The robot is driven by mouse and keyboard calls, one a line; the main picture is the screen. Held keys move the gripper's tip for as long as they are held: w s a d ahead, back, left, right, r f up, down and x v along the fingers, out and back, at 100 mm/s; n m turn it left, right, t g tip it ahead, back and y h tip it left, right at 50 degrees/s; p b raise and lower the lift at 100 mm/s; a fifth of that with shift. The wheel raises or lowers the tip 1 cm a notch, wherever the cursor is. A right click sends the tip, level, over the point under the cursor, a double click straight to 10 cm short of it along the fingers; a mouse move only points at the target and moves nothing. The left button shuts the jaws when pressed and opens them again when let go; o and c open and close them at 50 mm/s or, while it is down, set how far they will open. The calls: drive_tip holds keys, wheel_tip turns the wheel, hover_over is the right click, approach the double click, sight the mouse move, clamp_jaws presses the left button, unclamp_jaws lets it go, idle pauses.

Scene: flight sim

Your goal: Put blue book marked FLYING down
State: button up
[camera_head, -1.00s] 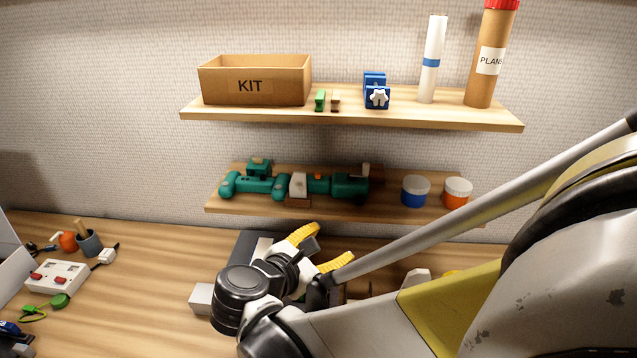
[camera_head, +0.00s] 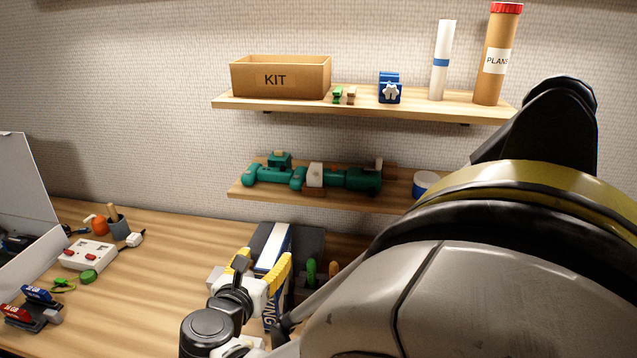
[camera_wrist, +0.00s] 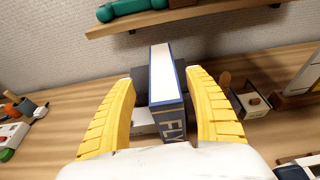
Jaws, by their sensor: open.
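The blue book marked FLYING (camera_head: 272,247) stands upright on the desk below the shelves, its page edge facing up. In the wrist view the book (camera_wrist: 165,85) shows its white page block and the letters FLY on its spine. My gripper (camera_head: 262,268) is open, with one yellow finger on each side of the book. In the wrist view my gripper (camera_wrist: 160,105) shows a gap between each finger and the book. Part of the book's spine is hidden behind my gripper and arm.
A dark grey block (camera_head: 305,245) stands behind the book. A small wooden tray (camera_wrist: 250,103) is to its right. Above are the lower shelf (camera_head: 300,202) with a teal model and the upper shelf (camera_head: 350,105) with a KIT box. The desk's left middle (camera_head: 160,285) is clear.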

sight(274, 245)
drive_tip(key=x, duration=0.1)
drive_tip(key=b+x, duration=0.1)
drive_tip(key=x, duration=0.2)
drive_tip(key=shift+w+d+r, duration=0.1)
drive_tip(key=shift+w+d, duration=0.05)
drive_tip(key=shift+d, duration=0.2)
drive_tip(key=shift+w+a, duration=0.1)
drive_tip(key=shift+w, duration=0.25)
drive_tip(key=shift+c, duration=0.2)
clamp_jaws()
